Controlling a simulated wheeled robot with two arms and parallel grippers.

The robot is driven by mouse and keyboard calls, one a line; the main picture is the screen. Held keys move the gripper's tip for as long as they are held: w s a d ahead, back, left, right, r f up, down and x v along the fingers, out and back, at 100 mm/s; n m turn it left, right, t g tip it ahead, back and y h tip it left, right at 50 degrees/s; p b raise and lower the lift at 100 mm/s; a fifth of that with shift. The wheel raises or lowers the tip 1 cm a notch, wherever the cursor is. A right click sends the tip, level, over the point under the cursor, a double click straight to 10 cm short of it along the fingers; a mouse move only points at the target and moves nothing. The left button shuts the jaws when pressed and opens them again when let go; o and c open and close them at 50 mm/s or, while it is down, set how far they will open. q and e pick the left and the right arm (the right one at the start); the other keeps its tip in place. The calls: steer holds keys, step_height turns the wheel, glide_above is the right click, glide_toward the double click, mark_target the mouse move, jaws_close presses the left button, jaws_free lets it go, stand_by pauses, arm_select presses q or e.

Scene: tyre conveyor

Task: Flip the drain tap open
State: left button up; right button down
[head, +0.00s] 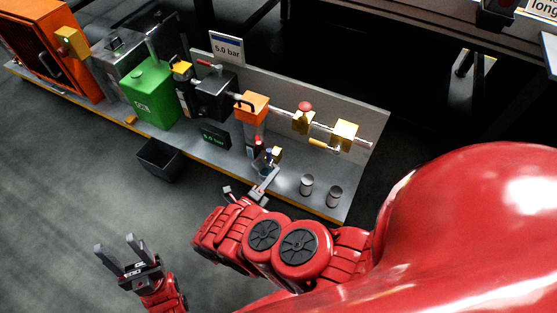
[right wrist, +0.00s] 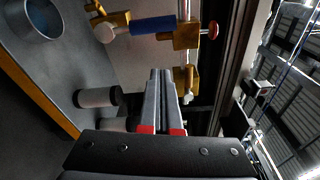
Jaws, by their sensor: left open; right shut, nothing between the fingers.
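A small brass drain tap (head: 277,153) sits low below the orange unit (head: 252,106) on the bench, beside a small cup. In the right wrist view, what looks like the same brass tap (right wrist: 116,22) has a pale round end and joins a blue cylinder (right wrist: 153,25). My right gripper (head: 272,174) is shut and empty, with its fingertips just in front of the tap in the head view. In the right wrist view its fingers (right wrist: 161,80) appear apart from the tap. My left gripper (head: 120,246) is open and empty over the floor. The tap lever's position is unclear.
Two grey cylinders (head: 307,184) stand at the bench's right front. A round cup (right wrist: 42,14) shows in the right wrist view. A brass block with a red knob (head: 305,106) is on the pipe behind. A black bin (head: 157,160) and a green box (head: 150,93) are left.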

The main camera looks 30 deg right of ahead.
steer(key=v, duration=0.5)
steer(key=shift+f, duration=0.15)
